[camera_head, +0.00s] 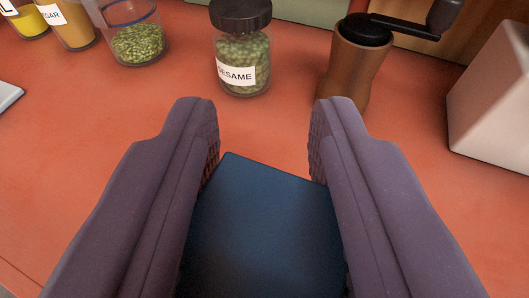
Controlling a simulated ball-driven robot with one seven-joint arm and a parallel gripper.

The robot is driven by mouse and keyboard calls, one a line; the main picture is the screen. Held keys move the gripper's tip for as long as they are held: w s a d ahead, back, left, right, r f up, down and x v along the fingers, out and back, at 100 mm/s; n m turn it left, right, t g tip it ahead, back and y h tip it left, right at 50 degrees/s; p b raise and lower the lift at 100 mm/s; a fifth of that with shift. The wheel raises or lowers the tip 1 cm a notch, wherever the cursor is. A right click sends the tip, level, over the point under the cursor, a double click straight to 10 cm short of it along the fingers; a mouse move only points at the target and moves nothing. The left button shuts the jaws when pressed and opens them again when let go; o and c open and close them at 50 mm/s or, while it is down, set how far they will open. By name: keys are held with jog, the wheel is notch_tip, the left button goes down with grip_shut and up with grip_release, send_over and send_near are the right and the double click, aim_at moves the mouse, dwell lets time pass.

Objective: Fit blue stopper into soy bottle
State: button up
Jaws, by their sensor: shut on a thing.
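My gripper (264,135) is in the lower middle of the view, its two purple-grey fingers pointing away from me. It is shut on a dark blue block-like thing (265,225), which I take to be the blue stopper. Only its flat upper face shows; its lower part is hidden. I see no bottle labelled soy. At the top left, bottles with yellow (30,25) and amber (75,25) contents are cut off by the frame edge; the amber one's label is only partly readable.
A jar labelled SESAME (241,55) with a black lid stands ahead. A brown grinder with a black crank (350,65) is right of it. An open glass of green grains (137,42) is at upper left, a white block (495,100) at right.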

jog(key=shift+f, duration=0.3)
jog(key=o, duration=1.1)
jog(key=shift+r, duration=0.1)
jog(key=shift+o, duration=0.2)
jog(key=p+v, duration=0.2)
jog(key=v, duration=0.5)
jog(key=shift+s, duration=0.35)
jog(key=shift+d+r, duration=0.1)
jog(key=shift+r, duration=0.05)
